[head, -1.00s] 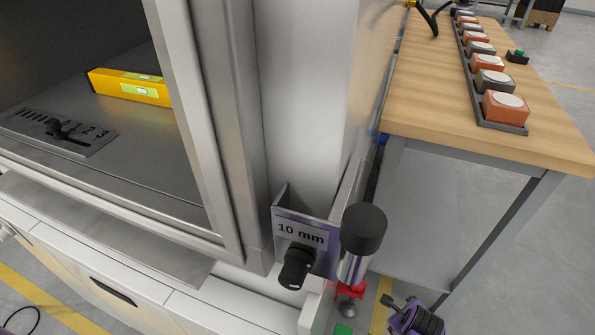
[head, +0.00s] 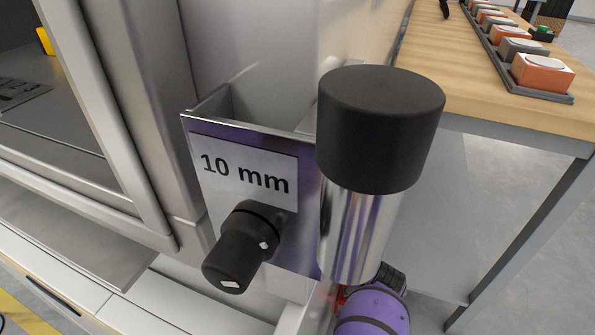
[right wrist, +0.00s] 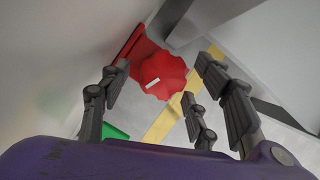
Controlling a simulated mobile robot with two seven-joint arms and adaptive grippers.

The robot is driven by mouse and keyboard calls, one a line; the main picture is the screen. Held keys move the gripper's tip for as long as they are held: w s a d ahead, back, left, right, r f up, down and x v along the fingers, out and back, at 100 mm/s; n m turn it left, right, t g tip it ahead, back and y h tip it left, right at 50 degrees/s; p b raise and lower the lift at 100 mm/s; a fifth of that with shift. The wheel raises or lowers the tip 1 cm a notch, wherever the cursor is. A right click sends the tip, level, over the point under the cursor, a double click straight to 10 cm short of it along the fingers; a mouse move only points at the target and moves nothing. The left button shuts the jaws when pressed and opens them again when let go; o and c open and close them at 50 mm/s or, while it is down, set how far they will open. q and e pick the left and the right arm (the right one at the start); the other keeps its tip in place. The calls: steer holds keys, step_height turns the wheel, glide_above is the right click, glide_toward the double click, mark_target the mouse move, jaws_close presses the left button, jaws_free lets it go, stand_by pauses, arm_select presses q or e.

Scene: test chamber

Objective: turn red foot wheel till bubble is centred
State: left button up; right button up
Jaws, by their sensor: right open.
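The red foot wheel (right wrist: 162,73), lobed with a white mark, shows in the right wrist view beside a red bracket (right wrist: 133,48). My right gripper (right wrist: 155,82) is open, its dark fingers on either side of the wheel in the picture; I cannot tell whether they touch it. In the head view only my gripper's purple body shows low, under the metal cylinder; the wheel is mostly hidden, with a sliver of red there. The yellow level (head: 45,41) is cut to a sliver at the left, and its bubble is out of view. My left gripper is not in view.
A metal bracket labelled 10 mm (head: 245,172) carries a black knob (head: 240,248). A black-capped metal cylinder (head: 380,125) stands close beside it. A wooden bench (head: 480,105) with a row of blocks is at right. A green piece (right wrist: 117,132) lies near the wheel.

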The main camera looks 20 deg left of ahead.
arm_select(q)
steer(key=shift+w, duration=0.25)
arm_select(e)
steer(key=shift+w+f, duration=0.15)
steer(key=shift+f, duration=0.05)
steer(key=c, duration=1.1)
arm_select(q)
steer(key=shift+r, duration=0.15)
arm_select(e)
steer(key=shift+n, duration=0.3)
